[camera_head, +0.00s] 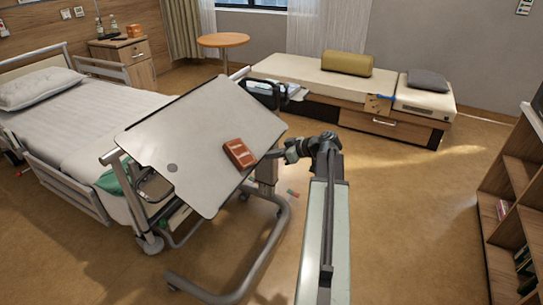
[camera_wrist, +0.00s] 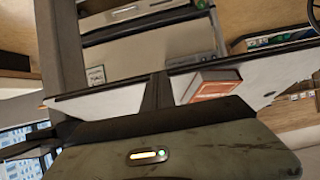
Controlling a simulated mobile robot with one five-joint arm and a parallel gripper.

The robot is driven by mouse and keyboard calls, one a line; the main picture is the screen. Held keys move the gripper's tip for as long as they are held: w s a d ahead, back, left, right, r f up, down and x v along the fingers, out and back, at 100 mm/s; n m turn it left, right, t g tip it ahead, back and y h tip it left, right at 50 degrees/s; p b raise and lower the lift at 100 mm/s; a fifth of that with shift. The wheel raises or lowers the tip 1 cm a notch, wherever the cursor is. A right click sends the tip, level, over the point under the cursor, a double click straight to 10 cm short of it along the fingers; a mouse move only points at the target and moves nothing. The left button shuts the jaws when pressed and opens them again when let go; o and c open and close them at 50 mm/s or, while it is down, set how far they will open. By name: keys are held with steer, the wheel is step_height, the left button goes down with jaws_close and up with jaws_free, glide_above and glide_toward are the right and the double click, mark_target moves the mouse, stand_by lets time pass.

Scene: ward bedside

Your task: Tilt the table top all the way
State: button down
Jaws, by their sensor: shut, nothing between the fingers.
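The overbed table top (camera_head: 195,125) is a pale grey panel with a dark edge, in the middle left of the head view. It looks slanted, but I cannot tell its exact angle. A red book (camera_head: 239,153) lies on it near its right edge, and a small grey disc (camera_head: 172,168) is near its left part. My gripper (camera_head: 290,154) is shut and empty at the right edge of the table top, beside the book; I cannot tell whether it touches. In the wrist view the pale panel (camera_wrist: 265,82) and the book (camera_wrist: 212,85) show just beyond my gripper (camera_wrist: 157,88).
A bed (camera_head: 70,110) stands at the left, close to the table. The table's curved base frame (camera_head: 262,255) is on the floor below. A bench (camera_head: 315,75) with cushions is behind, and a shelf (camera_head: 500,225) is at the right. The floor between is mostly clear.

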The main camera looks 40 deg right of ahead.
stand_by(0.4)
steer(key=p+v, duration=0.6)
steer(key=v, duration=0.7)
steer(key=shift+s+f, duration=0.15)
steer(key=shift+s, duration=0.1)
